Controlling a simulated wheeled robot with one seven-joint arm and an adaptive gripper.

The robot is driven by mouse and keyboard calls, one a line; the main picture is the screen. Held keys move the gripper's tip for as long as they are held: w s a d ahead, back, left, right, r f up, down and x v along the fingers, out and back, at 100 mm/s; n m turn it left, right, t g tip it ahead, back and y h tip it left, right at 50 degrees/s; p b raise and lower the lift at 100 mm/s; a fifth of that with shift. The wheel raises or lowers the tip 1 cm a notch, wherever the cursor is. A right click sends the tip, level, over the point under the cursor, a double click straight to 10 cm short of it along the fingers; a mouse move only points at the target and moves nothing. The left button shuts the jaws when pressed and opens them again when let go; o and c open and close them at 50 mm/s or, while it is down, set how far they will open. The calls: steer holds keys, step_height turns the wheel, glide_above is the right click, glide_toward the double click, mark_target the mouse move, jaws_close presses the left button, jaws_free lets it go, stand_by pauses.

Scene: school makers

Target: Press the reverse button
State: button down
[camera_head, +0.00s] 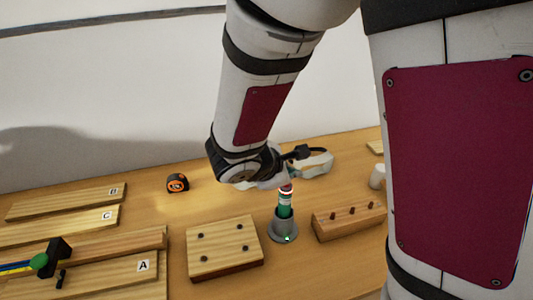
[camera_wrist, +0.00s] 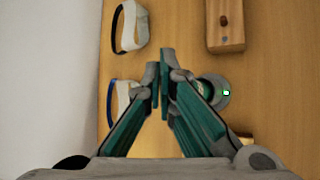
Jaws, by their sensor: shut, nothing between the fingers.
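A teal tool with a red and white top (camera_head: 285,198) stands upright in a grey round dock (camera_head: 283,234) with a small green light. It appears to be a powered screwdriver; a reverse button cannot be made out on it. In the wrist view its teal end (camera_wrist: 207,87) shows in the dock (camera_wrist: 222,100), partly hidden by the right finger. My gripper (camera_wrist: 160,68) is shut and empty, with its teal fingertips to the left of the tool in that view. In the head view my wrist is just above and behind the tool, and the fingers are not clear.
A wooden block with holes (camera_head: 224,250) stands left of the dock, and a pegged block (camera_head: 349,219) right of it. White goggles (camera_head: 318,164) lie behind. A tape measure (camera_head: 178,183) and labelled boards (camera_head: 66,204) are at left.

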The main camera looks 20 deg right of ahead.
mark_target(288, 187)
step_height(288, 187, up, 6)
steer(key=p, duration=0.4)
stand_by(0.4)
stand_by(0.3)
steer(key=s+d+r+m+g+y, duration=0.25)
steer(key=s+d+r+m, duration=0.25)
steer(key=s+r+m, duration=0.5)
steer(key=s+a+r+m+t+y, duration=0.1)
steer(key=s+a+r+m+y, duration=0.1)
steer(key=s, duration=0.3)
steer(key=s+a+r+m+t+y, duration=0.1)
steer(key=s+a+r+m+y, duration=0.2)
steer(key=s+m, duration=0.1)
steer(key=shift+s+a+r, duration=0.15)
steer(key=shift+s+r, duration=0.05)
steer(key=shift+s, duration=0.65)
